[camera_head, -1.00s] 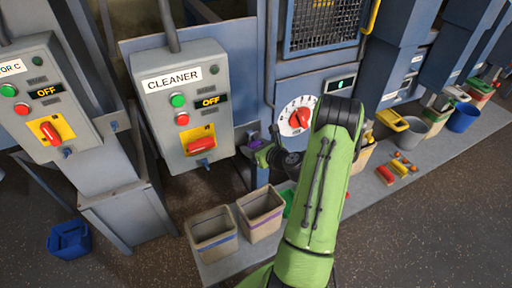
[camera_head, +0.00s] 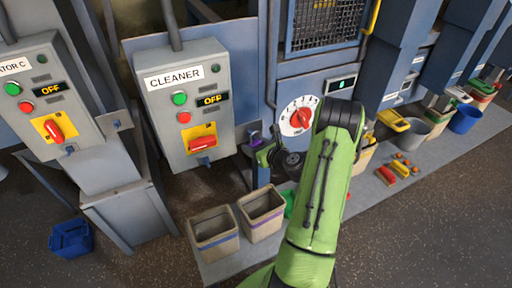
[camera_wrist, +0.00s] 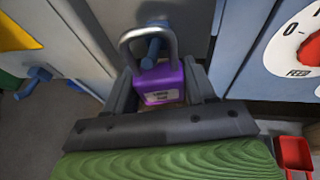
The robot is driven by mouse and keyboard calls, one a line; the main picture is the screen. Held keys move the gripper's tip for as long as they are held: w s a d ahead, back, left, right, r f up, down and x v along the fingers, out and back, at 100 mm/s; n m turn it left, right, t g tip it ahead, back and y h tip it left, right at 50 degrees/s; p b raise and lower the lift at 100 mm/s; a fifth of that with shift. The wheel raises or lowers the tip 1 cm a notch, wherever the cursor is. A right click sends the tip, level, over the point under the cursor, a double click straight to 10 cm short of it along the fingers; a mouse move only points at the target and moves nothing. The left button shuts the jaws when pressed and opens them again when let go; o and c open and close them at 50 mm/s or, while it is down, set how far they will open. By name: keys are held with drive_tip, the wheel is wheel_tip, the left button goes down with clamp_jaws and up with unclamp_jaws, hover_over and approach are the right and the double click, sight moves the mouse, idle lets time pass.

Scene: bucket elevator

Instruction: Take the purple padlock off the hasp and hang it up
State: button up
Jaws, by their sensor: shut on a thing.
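The purple padlock (camera_wrist: 160,84) sits between my gripper's two dark fingers (camera_wrist: 163,92) in the wrist view. My gripper is shut on its body. The padlock is upright, and its grey shackle (camera_wrist: 131,44) loops up around a blue peg (camera_wrist: 152,48) on a grey-blue plate; I cannot tell how far the peg passes through. In the head view, only a small purple patch of the padlock (camera_head: 256,139) shows by my gripper (camera_head: 262,150), right of the CLEANER box (camera_head: 187,105). The CLEANER switch (camera_head: 202,143) is red on yellow, with a blue peg (camera_wrist: 35,82) beneath it.
A dial with a red knob (camera_head: 299,117) is close to the right of my gripper. Two beige bins (camera_head: 213,235) stand below on a grey strip. A blue bin (camera_head: 71,239) is on the floor at left. Buckets and a red tray (camera_wrist: 296,153) lie to the right.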

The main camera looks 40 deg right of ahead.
drive_tip(key=shift+a+f, duration=0.1)
drive_tip(key=shift+f, duration=0.45)
drive_tip(key=shift+w+d+f, duration=0.2)
drive_tip(key=shift+w+f, duration=0.15)
drive_tip(key=shift+w, duration=0.15)
drive_tip(key=shift+s+r, duration=0.15)
drive_tip(key=shift+s, duration=0.05)
drive_tip(key=o, duration=1.2)
drive_tip(key=shift+s, duration=0.1)
drive_tip(key=shift+s+a+b, duration=0.15)
drive_tip(key=shift+s+b, duration=0.2)
drive_tip(key=shift+s, duration=0.1)
drive_tip(key=s+a+b, duration=0.1)
drive_tip(key=s, duration=0.2)
drive_tip(key=s+b, duration=0.2)
drive_tip(key=s+a+b, duration=0.1)
drive_tip(key=s, duration=0.2)
drive_tip(key=shift+s+a+f, duration=0.3)
drive_tip(key=shift+s, duration=0.05)
